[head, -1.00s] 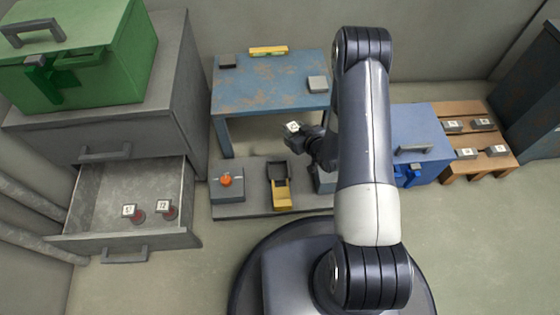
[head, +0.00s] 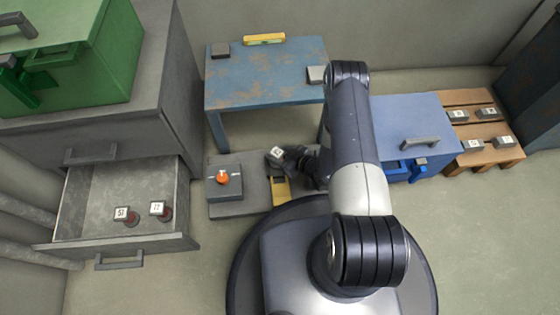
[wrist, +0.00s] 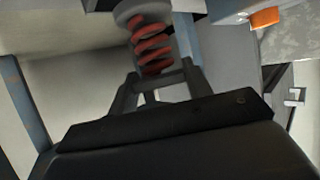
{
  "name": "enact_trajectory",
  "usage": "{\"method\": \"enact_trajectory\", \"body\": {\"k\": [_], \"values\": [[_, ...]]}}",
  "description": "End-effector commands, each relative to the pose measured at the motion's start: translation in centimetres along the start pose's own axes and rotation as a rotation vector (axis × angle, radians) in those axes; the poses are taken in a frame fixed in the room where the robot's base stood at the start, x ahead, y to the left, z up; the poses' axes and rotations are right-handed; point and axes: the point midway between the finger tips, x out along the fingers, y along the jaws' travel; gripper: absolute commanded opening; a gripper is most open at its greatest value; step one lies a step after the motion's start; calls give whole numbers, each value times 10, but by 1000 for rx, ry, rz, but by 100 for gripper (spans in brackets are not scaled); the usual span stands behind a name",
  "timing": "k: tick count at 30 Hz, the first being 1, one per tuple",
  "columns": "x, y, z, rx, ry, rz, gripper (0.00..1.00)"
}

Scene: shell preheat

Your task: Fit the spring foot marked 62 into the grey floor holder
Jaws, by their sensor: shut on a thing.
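My gripper (head: 288,157) is shut on a spring foot (head: 275,153) and holds it above the low grey floor plate (head: 229,208). The foot's white tag faces up, but its number is too small to read surely. In the wrist view the foot's red coil spring (wrist: 152,45) sits between the fingers (wrist: 157,80), below a grey cap. A grey block stood at the plate's right end earlier; my arm now hides that area. I cannot tell whether it is the grey floor holder. Two more tagged feet, one left (head: 127,216) and one right (head: 161,211), stand in the open drawer.
A grey box with an orange knob (head: 222,177) and a partly hidden yellow piece (head: 280,188) are on the plate. The open drawer (head: 95,231) is left. A rusty blue table (head: 262,85) stands behind, a blue box (head: 415,123) and wooden rack (head: 486,128) right.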

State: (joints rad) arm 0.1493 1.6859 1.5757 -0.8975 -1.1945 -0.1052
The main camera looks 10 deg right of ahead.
Motion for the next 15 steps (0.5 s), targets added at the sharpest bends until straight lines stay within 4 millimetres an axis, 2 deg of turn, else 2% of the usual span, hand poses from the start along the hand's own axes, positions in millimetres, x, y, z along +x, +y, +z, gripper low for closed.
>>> {"method": "enact_trajectory", "body": {"k": [7, 15], "values": [[15, 0, 31, 1, 0, 0, 15], [15, 0, 31, 0, 1, 1, 15]]}}
